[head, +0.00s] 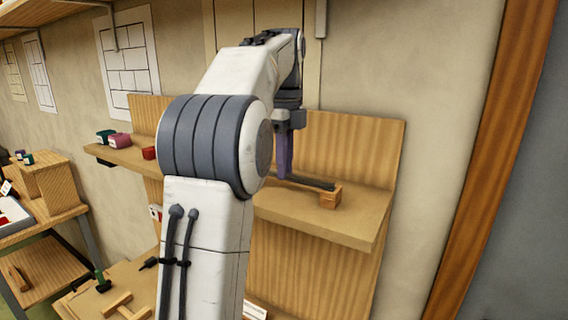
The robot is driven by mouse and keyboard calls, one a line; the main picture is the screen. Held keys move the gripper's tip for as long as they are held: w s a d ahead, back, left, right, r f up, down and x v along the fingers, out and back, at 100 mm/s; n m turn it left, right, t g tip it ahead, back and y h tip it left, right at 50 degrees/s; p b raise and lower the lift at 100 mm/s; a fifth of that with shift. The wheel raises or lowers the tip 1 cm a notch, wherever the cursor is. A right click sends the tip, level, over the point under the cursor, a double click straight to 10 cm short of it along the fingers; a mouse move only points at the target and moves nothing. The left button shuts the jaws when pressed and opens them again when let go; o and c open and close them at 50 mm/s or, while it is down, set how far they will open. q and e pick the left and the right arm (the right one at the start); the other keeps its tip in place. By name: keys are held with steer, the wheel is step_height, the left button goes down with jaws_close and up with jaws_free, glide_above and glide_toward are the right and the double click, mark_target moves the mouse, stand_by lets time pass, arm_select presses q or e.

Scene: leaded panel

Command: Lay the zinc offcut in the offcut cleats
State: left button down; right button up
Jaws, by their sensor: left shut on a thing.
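The zinc offcut (308,182) is a thin dark grey bar above the wooden wall shelf (362,230). My left gripper (284,176), with purple fingers, reaches down to it and is shut on it. The bar's right end is at a small wooden block, one of the offcut cleats (330,197), near the shelf's right part. I cannot tell whether the bar rests in the cleat or hangs just above it. The bar's left end and any other cleat are hidden behind my left arm. My right gripper is not in view.
The shelf has a wooden back panel (360,145). Below are a workbench with wooden pieces (118,303) and, at left, a wooden box (56,186). The shelf's right end is clear.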

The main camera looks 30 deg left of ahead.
arm_select(q)
steer(key=shift+f+b, duration=0.3)
steer(key=shift+f, duration=0.2)
steer(key=c, duration=0.8)
jaws_free()
steer(key=shift+r, duration=0.1)
step_height(320, 180, up, 8)
steer(key=p, duration=0.2)
steer(key=shift+f+p, duration=0.25)
steer(key=shift+p, duration=0.15)
